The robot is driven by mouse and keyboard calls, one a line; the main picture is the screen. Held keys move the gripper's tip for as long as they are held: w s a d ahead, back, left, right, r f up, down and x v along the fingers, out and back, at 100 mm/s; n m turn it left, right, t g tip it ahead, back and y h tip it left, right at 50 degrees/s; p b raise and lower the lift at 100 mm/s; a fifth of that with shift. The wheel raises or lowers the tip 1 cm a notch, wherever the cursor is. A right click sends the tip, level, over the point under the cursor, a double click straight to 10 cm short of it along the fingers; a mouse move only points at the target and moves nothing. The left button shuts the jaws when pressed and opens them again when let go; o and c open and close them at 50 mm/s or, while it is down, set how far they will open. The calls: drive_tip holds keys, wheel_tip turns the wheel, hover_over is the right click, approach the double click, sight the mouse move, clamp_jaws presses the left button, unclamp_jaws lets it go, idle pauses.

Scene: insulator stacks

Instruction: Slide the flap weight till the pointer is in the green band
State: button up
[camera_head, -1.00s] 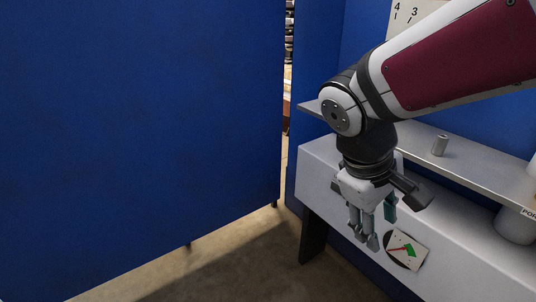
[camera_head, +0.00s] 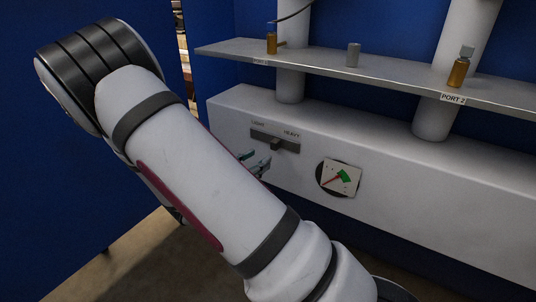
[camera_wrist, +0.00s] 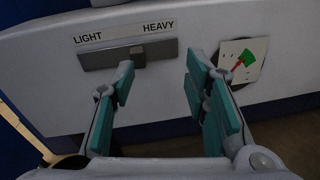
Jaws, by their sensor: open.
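A dark slider plate (camera_head: 284,141) labelled LIGHT at left and HEAVY at right sits on the white housing; it also shows in the wrist view (camera_wrist: 100,58). Its small knob (camera_head: 275,146) is near mid-track and also shows in the wrist view (camera_wrist: 137,51). The dial (camera_head: 352,178) to the right has a red pointer and a green wedge; it also shows in the wrist view (camera_wrist: 258,50). The pointer lies toward the wedge, but I cannot tell whether its tip is inside. My gripper (camera_wrist: 160,72) is open and empty, apart from the housing, its teal-padded fingers pointing toward the slider area.
A metal shelf (camera_head: 380,75) runs above the housing. It carries a brass fitting (camera_head: 272,43), a grey cylinder (camera_head: 353,54) and another brass fitting (camera_head: 458,73) near the PORT 2 label. White pipes (camera_head: 440,95) rise behind. A blue wall panel (camera_head: 40,170) stands at left.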

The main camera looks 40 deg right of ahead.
sight(273, 144)
wheel_tip(273, 144, down, 4)
drive_tip(key=w+n+t, duration=0.2)
drive_tip(key=w+n, duration=0.1)
drive_tip(key=b+x, duration=0.1)
drive_tip(key=x, duration=0.3)
drive_tip(key=b+x, duration=0.1)
drive_tip(key=x, duration=0.3)
drive_tip(key=b+x, duration=0.2)
drive_tip(key=x, duration=0.3)
drive_tip(key=shift+r, duration=0.35)
clamp_jaws()
